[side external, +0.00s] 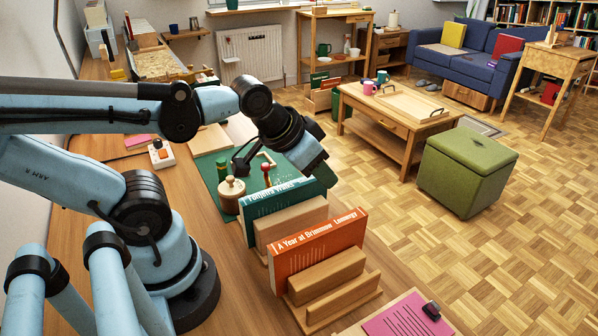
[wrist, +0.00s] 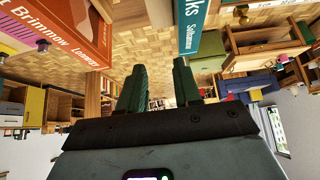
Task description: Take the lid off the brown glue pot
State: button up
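The brown glue pot (side external: 230,205) stands upright on the green cutting mat (side external: 205,172) in the side external view. Its round, lighter lid (side external: 231,188) sits on top with a small knob. The pot does not show in the wrist view. My gripper (side external: 325,175) is up and to the right of the pot, beyond the teal book, pointing away from it; its fingertips are partly hidden there. In the wrist view my gripper (wrist: 158,80) shows two dark green fingers held apart with nothing between them.
A teal book (side external: 285,207) and an orange book (side external: 318,248) stand in wooden holders just right of the pot. A white switch box (side external: 161,156) lies farther left.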

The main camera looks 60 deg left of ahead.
jog(key=shift+o, duration=0.3)
jog(key=o, duration=1.1)
jog(key=shift+c, duration=0.2)
jog(key=s+a+r+n+g+y, duration=0.1)
jog(key=s+a+n+g, duration=0.3)
jog(key=a, duration=0.7)
notch_tip(320, 180, up, 2)
jog(key=g+h, duration=0.1)
jog(key=g, duration=0.2)
send_over(230, 177)
jog(key=shift+n, duration=0.3)
notch_tip(230, 177, down, 6)
jog(key=shift+a+r, duration=0.1)
jog(key=shift+a, duration=0.05)
jog(key=shift+d+f, duration=0.15)
jog(key=shift+f, duration=1.25)
jog(key=shift+d+f, duration=0.1)
jog(key=shift+f, duration=1.25)
